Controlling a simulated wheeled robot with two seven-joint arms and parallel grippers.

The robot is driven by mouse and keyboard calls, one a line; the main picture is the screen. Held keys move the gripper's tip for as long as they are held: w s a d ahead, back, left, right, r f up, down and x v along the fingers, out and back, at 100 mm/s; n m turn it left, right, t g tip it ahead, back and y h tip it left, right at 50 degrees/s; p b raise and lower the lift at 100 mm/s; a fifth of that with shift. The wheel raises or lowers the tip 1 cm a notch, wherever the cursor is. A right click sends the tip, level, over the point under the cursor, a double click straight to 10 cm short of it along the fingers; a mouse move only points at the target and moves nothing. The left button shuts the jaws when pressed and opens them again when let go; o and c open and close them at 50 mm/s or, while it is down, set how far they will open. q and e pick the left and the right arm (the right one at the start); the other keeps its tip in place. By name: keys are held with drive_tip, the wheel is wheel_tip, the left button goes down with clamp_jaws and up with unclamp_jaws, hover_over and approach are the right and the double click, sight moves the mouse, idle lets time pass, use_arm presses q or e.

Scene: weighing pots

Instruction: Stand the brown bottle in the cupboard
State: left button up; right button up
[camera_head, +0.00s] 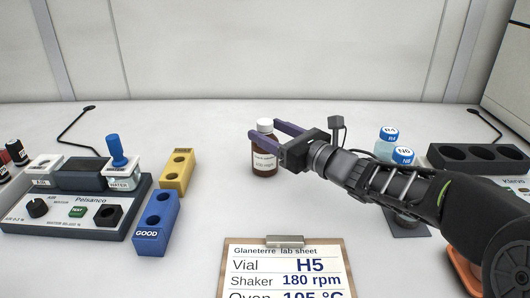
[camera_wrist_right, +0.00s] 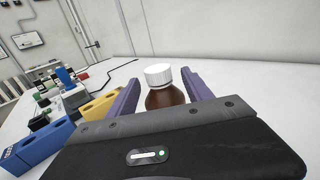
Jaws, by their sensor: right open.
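The brown bottle (camera_head: 264,150) stands upright on the white table near the middle of the head view, with a white cap and a white label. My right gripper (camera_head: 264,135) is open, and its purple fingers reach to the bottle from the right. In the right wrist view the bottle (camera_wrist_right: 165,92) shows between the two fingers (camera_wrist_right: 160,88), with its lower part hidden by the gripper body. I cannot tell whether the fingers touch it. My left gripper is not in view. I cannot make out a cupboard for certain; a grey cabinet-like edge (camera_head: 509,75) shows at the far right.
A yellow block (camera_head: 178,171) and a blue block (camera_head: 157,223) with holes stand left, beside a Pelsanco device (camera_head: 68,228). A clipboard (camera_head: 285,270) lies in front. Blue-capped vials (camera_head: 388,134) and a dark rack (camera_head: 475,158) are at right. The table behind the bottle is clear.

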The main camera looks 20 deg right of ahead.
drive_tip(key=shift+x, duration=0.85)
clamp_jaws()
idle(0.3)
idle(0.9)
